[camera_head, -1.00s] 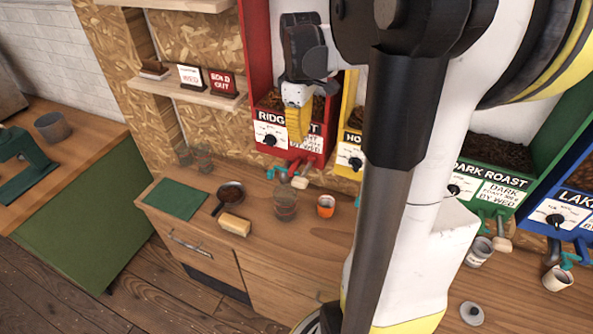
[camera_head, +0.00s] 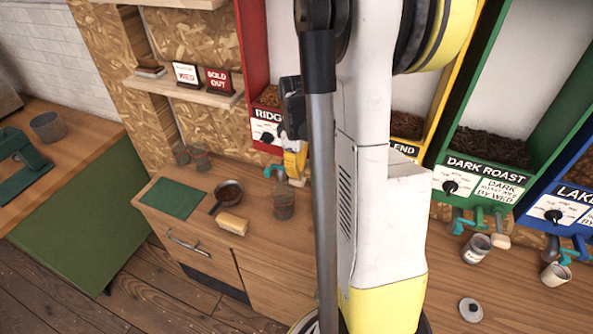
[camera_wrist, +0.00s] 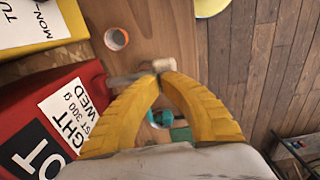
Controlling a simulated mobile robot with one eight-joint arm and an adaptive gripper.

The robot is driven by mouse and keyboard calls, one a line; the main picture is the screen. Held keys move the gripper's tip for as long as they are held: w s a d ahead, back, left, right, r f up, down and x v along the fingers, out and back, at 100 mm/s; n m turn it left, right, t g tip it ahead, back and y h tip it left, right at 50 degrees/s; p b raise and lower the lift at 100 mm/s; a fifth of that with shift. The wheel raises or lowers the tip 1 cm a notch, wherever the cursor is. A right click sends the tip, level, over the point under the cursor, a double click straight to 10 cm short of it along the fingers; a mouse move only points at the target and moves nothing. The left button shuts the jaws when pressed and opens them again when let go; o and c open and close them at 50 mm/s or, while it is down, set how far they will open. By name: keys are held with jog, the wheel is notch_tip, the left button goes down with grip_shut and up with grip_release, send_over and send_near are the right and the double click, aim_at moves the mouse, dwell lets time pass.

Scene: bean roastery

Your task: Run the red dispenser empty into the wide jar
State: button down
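The red dispenser (camera_head: 266,128) stands at the back, partly hidden by my arm; its front also shows in the wrist view (camera_wrist: 55,125). Its lever has a pale wooden knob (camera_wrist: 165,63), seen just beyond my fingertips. My gripper (camera_head: 295,165) is low in front of the dispenser. In the wrist view its yellow fingertips (camera_wrist: 161,76) come together beside the knob; I cannot tell whether they touch it. A clear glass jar (camera_head: 284,204), apparently the wide jar, stands on the counter below and left of my gripper. Its contents are unclear.
Two smaller glasses (camera_head: 200,159) stand back left. An orange cup (camera_wrist: 116,39) stands near the dispensers. A tin (camera_head: 477,248) and a pale cup (camera_head: 555,275) are right.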

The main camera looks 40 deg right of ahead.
aim_at(296, 180)
jog(key=shift+f, duration=0.15)
jog(key=shift+a+f+h+b, duration=0.15)
jog(key=shift+h+b, duration=0.25)
jog(key=shift+b, duration=0.1)
jog(key=shift+f, duration=0.15)
jog(key=f+h+b, duration=0.1)
jog(key=b, duration=0.1)
jog(key=f+t+h+b, duration=0.1)
jog(key=shift+s+a+b, duration=0.15)
jog(key=shift+a+b, duration=0.05)
jog(key=shift+b, duration=0.15)
jog(key=shift+f+t+h+b, duration=0.5)
jog(key=shift+f+h+b, duration=0.2)
jog(key=shift+h+b, duration=0.35)
jog(key=shift+d+f+b, duration=0.15)
jog(key=shift+b, duration=0.25)
jog(key=shift+f, duration=0.1)
dwell(2.3)
